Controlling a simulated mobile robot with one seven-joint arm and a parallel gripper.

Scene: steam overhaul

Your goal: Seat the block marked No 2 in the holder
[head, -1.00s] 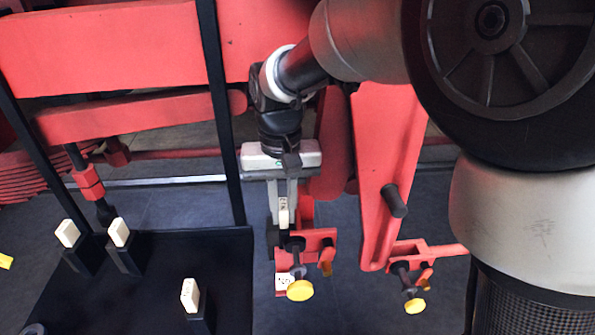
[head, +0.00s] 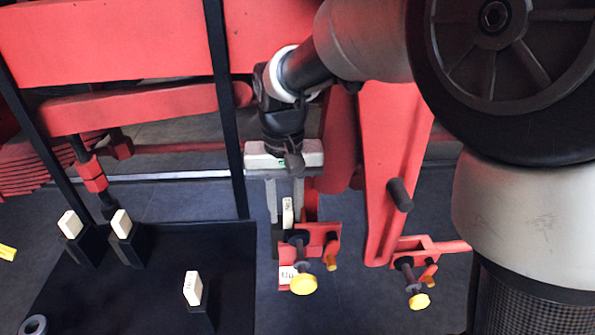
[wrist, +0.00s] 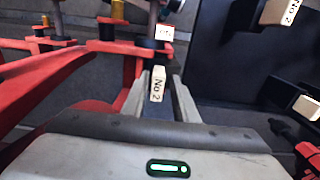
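The white block marked No 2 (wrist: 158,86) stands upright between the fingers of my gripper (wrist: 164,97) in the wrist view. In the head view the block (head: 287,212) is at the back of the red holder (head: 326,240), which has a dark screw and a yellow knob. My gripper (head: 285,205) points down with its fingers apart on either side of the block, and gaps show beside it. The block's lower end is hidden behind the holder, so I cannot tell how deep it sits. A white marked plate (head: 287,275) shows below the holder.
A second red bracket with a yellow knob (head: 419,301) is to the right. A black table (head: 150,290) at left carries several white blocks on black stands, one at its front (head: 193,289). A black upright bar (head: 224,110) stands close left of my gripper.

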